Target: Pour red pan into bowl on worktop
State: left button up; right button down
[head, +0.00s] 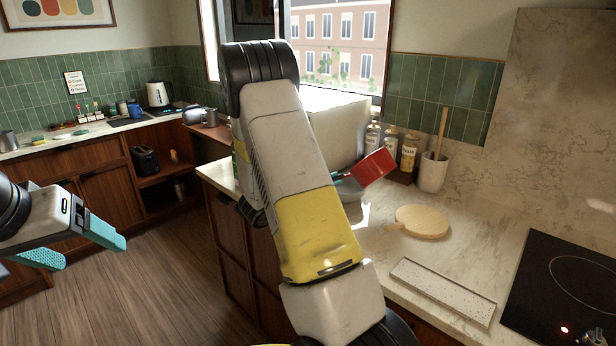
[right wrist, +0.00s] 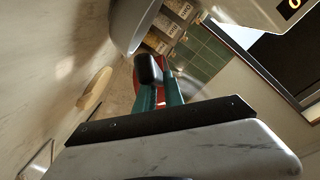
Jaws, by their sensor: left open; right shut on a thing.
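The red pan (head: 374,168) is tilted steeply above the worktop (head: 440,255), beside a grey bowl (head: 351,190) that my right arm partly hides. My right gripper (right wrist: 157,88) is shut on the pan's black handle (right wrist: 149,68). In the right wrist view the red pan (right wrist: 184,80) shows partly behind the teal fingers, and the pale bowl (right wrist: 127,22) is at the top. I cannot see the pan's inside or the bowl's contents. My left gripper (head: 82,248) is open and empty, over the floor at the left.
A round wooden board (head: 422,221) and a pale speckled tray (head: 443,290) lie on the worktop, with a black hob (head: 570,285) at the right. Bottles (head: 409,150), a utensil crock (head: 432,173) and a large white box-like thing (head: 335,122) stand behind.

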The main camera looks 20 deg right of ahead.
jog(key=f+n, duration=0.1)
jog(key=n, duration=0.2)
jog(key=f+n, duration=0.1)
jog(key=n, duration=0.6)
jog(key=shift+w+a+f+h, duration=0.15)
jog(key=shift+w+f+h, duration=0.2)
jog(key=shift+f+h, duration=0.05)
jog(key=n+t, duration=0.1)
jog(key=n, duration=0.3)
jog(key=shift+w+f+n, duration=0.1)
jog(key=shift+n, duration=0.2)
